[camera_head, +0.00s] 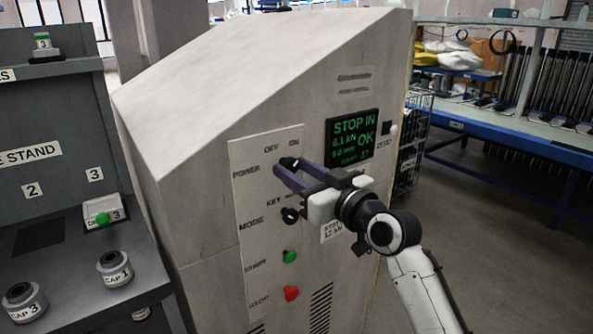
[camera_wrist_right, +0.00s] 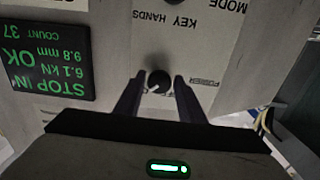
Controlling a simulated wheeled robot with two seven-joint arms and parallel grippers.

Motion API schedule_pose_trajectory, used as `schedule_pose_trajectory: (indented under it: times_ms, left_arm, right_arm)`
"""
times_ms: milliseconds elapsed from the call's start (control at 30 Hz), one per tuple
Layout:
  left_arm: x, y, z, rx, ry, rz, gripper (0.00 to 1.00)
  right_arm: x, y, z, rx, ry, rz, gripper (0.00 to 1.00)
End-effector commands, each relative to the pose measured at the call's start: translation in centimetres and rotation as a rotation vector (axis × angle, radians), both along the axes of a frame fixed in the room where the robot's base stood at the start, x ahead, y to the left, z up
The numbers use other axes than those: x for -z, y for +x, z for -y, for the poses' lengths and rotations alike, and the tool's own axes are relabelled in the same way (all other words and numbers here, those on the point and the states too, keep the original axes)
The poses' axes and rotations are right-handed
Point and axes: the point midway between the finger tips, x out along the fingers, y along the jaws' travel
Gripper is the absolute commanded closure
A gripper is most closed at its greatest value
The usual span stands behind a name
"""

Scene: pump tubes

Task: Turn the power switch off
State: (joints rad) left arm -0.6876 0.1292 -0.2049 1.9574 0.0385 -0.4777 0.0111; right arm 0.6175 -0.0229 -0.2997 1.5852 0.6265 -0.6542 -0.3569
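The power switch (camera_head: 288,162) is a dark round knob near the top of the pale control panel, beside the POWER label and below the OFF and ON labels. In the upside-down wrist view, the knob (camera_wrist_right: 158,82) carries a small pale mark toward its lower left, which matches the ON side. My right gripper (camera_head: 291,166) is open at the knob. In the wrist view its fingertips (camera_wrist_right: 158,86) stand on either side of the knob, with a narrow gap visible. Whether a finger touches it I cannot tell. My left gripper is not in view.
A green-lit screen (camera_head: 352,138) reads STOP IN and OK. Below the switch are the mode knob (camera_head: 290,215), a green button (camera_head: 289,256) and a red button (camera_head: 291,293). A grey bench with caps (camera_head: 115,268) stands left; a blue workbench (camera_head: 520,130) stands right.

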Motion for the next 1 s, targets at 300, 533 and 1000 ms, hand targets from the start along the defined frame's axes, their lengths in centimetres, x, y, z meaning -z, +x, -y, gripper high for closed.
schedule_pose_trajectory:
  times_ms: [300, 533, 1000]
  left_arm:
    - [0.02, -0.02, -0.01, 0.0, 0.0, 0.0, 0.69]
    - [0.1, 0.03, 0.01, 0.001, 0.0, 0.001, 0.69]
    - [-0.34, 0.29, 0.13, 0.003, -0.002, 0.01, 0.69]
  right_arm:
    - [0.04, -0.01, 0.03, 0.0, -0.004, 0.002, 0.93]
    - [0.07, 0.01, 0.09, 0.0, -0.055, 0.037, 0.93]
    - [-0.01, 0.06, 0.2, 0.0, -0.365, 0.26, 0.93]
